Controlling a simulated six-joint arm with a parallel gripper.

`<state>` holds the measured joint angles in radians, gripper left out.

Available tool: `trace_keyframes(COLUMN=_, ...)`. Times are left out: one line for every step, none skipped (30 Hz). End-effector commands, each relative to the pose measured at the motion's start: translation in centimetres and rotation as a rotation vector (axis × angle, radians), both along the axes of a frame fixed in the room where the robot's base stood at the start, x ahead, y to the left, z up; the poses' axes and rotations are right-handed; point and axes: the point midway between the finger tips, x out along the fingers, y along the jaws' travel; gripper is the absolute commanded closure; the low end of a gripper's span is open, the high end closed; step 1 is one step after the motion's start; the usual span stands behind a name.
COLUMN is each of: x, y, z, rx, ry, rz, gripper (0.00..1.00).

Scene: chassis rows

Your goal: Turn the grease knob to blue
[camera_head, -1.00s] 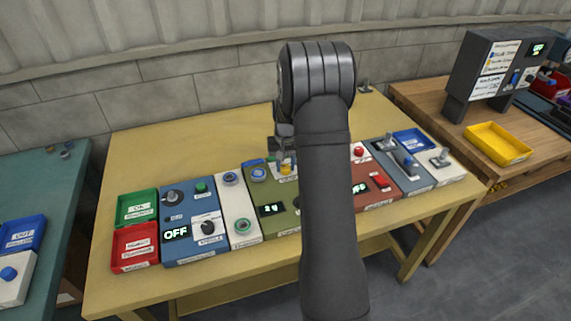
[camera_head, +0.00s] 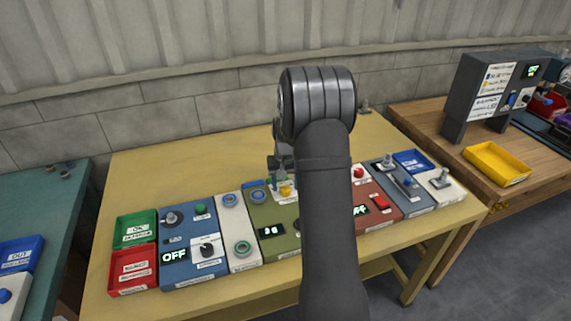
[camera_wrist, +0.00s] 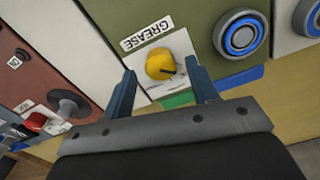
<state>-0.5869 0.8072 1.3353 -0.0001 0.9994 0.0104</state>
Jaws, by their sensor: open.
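The yellow grease knob (camera_wrist: 160,65) sits on a white plate on an olive-green panel, beside a GREASE label (camera_wrist: 147,33), in the wrist view. A dark pointer line on the knob points toward the right and slightly down in that view. My gripper (camera_wrist: 161,72) is open, with one blue-grey finger on each side of the knob; I cannot tell whether either touches it. In the head view the knob (camera_head: 286,190) shows beside my arm, which hides part of the olive panel (camera_head: 282,245). Green (camera_wrist: 178,100) and blue (camera_wrist: 241,76) patches lie near the plate.
A blue ringed button (camera_wrist: 241,34) is close to the right finger. The table behind the panels (camera_head: 190,165) is clear.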

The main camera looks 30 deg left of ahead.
Motion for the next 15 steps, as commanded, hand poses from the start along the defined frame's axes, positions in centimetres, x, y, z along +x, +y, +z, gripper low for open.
trace_keyframes(x=0.1, y=0.1, z=1.0, rx=0.003, ry=-0.004, rz=0.0, gripper=0.46)
trace_keyframes(x=0.1, y=0.0, z=1.5, rx=0.003, ry=-0.004, rz=0.0, gripper=0.46)
trace_keyframes(x=0.1, y=0.1, z=2.4, rx=0.003, ry=-0.005, rz=0.0, gripper=0.46)
trace_keyframes(x=0.1, y=0.1, z=3.1, rx=0.003, ry=-0.005, rz=0.0, gripper=0.46)
trace_keyframes(x=0.1, y=0.1, z=3.9, rx=0.004, ry=-0.006, rz=0.0, gripper=0.46)
trace_keyframes(x=0.1, y=0.0, z=4.8, rx=0.003, ry=-0.004, rz=0.0, gripper=0.46)
trace_keyframes(x=0.1, y=0.0, z=5.6, rx=0.003, ry=-0.005, rz=0.0, gripper=0.46)
trace_keyframes(x=0.1, y=0.1, z=6.4, rx=0.003, ry=-0.005, rz=0.0, gripper=0.46)
trace_keyframes(x=0.1, y=0.1, z=7.4, rx=0.003, ry=-0.005, rz=0.0, gripper=0.46)
trace_keyframes(x=0.1, y=0.0, z=8.1, rx=0.003, ry=-0.005, rz=0.0, gripper=0.46)
trace_keyframes(x=0.1, y=0.0, z=8.9, rx=0.003, ry=-0.005, rz=0.0, gripper=0.46)
trace_keyframes(x=0.1, y=0.0, z=9.8, rx=0.003, ry=-0.004, rz=0.0, gripper=0.46)
trace_keyframes(x=0.1, y=0.0, z=10.5, rx=0.003, ry=-0.005, rz=0.0, gripper=0.46)
trace_keyframes(x=0.0, y=0.0, z=11.2, rx=0.003, ry=-0.004, rz=0.0, gripper=0.46)
trace_keyframes(x=0.1, y=0.0, z=12.0, rx=0.003, ry=-0.004, rz=0.0, gripper=0.46)
